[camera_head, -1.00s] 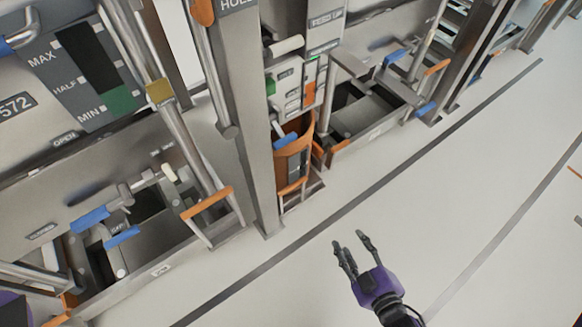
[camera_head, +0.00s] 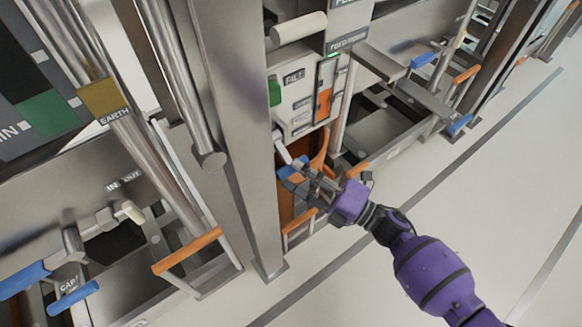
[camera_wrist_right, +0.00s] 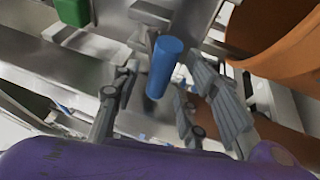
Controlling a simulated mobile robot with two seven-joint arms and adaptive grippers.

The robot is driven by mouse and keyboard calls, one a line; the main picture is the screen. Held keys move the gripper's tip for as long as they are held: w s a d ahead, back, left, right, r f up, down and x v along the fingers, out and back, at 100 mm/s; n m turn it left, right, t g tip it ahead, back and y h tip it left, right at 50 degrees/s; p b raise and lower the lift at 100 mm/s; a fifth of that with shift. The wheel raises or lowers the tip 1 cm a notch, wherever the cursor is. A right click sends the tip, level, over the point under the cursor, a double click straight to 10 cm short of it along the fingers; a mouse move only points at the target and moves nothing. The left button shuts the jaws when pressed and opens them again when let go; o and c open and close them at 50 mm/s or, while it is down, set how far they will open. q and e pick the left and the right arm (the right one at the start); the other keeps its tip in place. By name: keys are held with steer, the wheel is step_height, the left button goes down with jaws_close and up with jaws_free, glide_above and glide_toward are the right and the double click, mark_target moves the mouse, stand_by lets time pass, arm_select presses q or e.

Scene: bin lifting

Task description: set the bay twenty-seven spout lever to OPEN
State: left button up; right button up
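A lever with a blue grip (camera_head: 289,170) is on the pale panel above the orange bin (camera_head: 285,207). No bay number is readable there. My right gripper (camera_head: 308,183) is at this grip and partly covers it. In the right wrist view, the blue grip (camera_wrist_right: 164,70) stands between the spread fingers of the right gripper (camera_wrist_right: 166,85), with room visible beside it. The fingers are open. Contact with the grip cannot be told. The lever's base and any OPEN marking by it are hidden or too small to read. My left gripper is not in view.
A steel post (camera_head: 238,130) stands left of the panel. The orange bin's wall (camera_wrist_right: 285,50) is close on the right in the wrist view. Another bay with blue levers (camera_head: 75,296) is at lower left. The pale floor (camera_head: 500,190) is clear.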

mark_target(280, 148)
steer(key=shift+x, duration=1.45)
steer(key=shift+f, duration=0.1)
jaws_close()
